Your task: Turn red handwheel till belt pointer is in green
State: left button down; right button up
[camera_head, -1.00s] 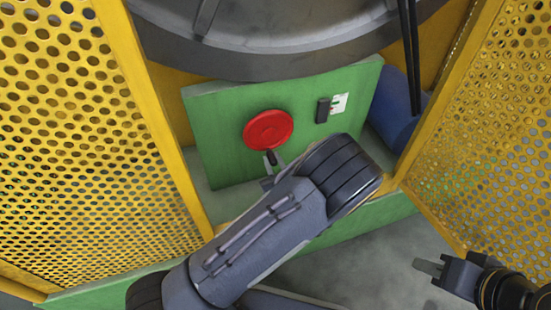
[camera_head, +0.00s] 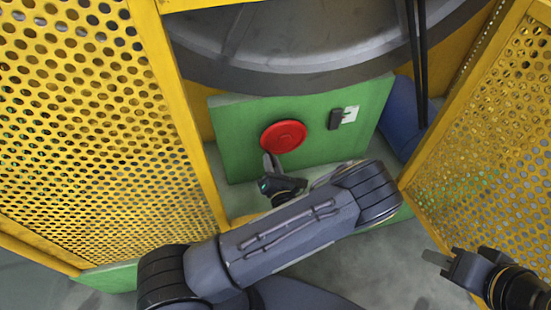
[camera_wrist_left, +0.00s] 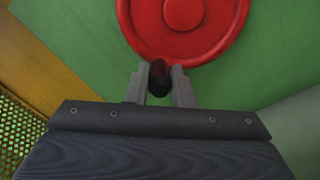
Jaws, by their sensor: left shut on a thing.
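The red handwheel (camera_head: 283,136) sits on a green panel (camera_head: 235,125). It also fills the top of the left wrist view (camera_wrist_left: 183,15). My left gripper (camera_head: 271,164) is at the wheel's lower left edge. In the left wrist view its two fingers (camera_wrist_left: 160,86) are closed on the wheel's dark handle (camera_wrist_left: 159,76). A black box (camera_head: 335,119) and a small white and green plate (camera_head: 351,113) are right of the wheel; the pointer is too small to read. My right gripper (camera_head: 437,262) is empty at the lower right, apart from everything; its opening is unclear.
Yellow perforated guards stand at left (camera_head: 90,130) and right (camera_head: 485,150) of the panel. A large dark drum (camera_head: 310,45) is above it. A blue cylinder (camera_head: 400,115) lies right of the panel. Grey floor is clear at the lower right.

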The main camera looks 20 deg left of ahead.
pick_arm(q)
jog(key=shift+s+a+r+m+p, duration=0.15)
jog(key=shift+r+m+p, duration=0.15)
jog(key=shift+m+p, duration=0.2)
jog(key=shift+s+a+r+m+p, duration=0.1)
jog(key=shift+r+m+p, duration=0.2)
jog(key=shift+m, duration=0.3)
jog(key=c, duration=1.3)
grip_release()
jog(key=shift+o, duration=0.2)
jog(key=p+v, duration=0.1)
jog(key=v, duration=0.6)
jog(key=shift+s+d, duration=0.2)
jog(key=shift+s, duration=0.15)
